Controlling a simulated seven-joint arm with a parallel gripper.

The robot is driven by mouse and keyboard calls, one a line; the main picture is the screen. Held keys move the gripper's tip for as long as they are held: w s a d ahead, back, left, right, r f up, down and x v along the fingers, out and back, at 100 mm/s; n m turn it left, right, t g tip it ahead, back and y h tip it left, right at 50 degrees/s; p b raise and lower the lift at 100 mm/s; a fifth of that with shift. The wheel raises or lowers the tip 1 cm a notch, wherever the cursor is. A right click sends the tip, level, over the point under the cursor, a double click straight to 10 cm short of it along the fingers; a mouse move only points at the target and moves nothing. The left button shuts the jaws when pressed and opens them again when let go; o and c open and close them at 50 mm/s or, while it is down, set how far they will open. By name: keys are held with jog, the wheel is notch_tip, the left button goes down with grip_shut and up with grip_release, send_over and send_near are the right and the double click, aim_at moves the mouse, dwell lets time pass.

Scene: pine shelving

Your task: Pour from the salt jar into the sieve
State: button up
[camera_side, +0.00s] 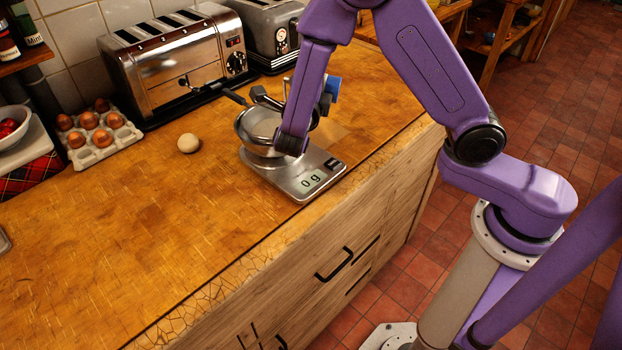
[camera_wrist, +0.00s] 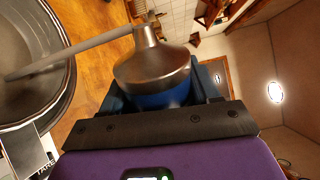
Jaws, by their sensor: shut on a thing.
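The salt jar (camera_wrist: 152,72), with a metal cone top, narrow spout and blue body, is in my gripper (camera_wrist: 161,90). My gripper is shut around its body, and the jar is tipped over towards the sieve. A pale streak, which looks like pouring salt (camera_wrist: 85,50), runs from the spout over the rim into the sieve (camera_wrist: 66,105). In the side view the round metal sieve (camera_side: 245,140) is on the kitchen scale (camera_side: 292,187), which reads 0 g. My forearm hides part of the sieve and most of the jar there.
A chrome toaster (camera_side: 180,70) and a grey toaster (camera_side: 268,35) stand behind. An egg tray (camera_side: 118,132), a loose pale ball (camera_side: 188,143) and a white bowl (camera_side: 22,122) are to the left. The front left of the wooden counter (camera_side: 120,240) is clear.

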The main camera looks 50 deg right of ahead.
aim_at(338, 78)
jog(key=shift+r+n, duration=0.2)
jog(key=shift+n, duration=0.1)
dwell(1.4)
dwell(0.4)
jog(key=shift+f+m, duration=0.55)
jog(key=shift+m, duration=0.7)
jog(key=shift+f+m, duration=0.55)
jog(key=shift+m, duration=0.7)
jog(key=m, duration=0.2)
jog(key=s+d+r+m, duration=0.1)
jog(key=s+m, duration=0.1)
jog(key=m, duration=0.1)
jog(key=shift+d+r+m, duration=0.15)
jog(key=shift+r+m, duration=0.05)
jog(key=shift+m, duration=0.1)
jog(key=m, duration=0.2)
jog(key=s+d+r+m, duration=0.1)
jog(key=m, duration=0.1)
jog(key=s+m, duration=0.1)
jog(key=m, duration=0.1)
jog(key=shift+d+r+m, duration=0.2)
jog(key=shift+r+m, duration=0.1)
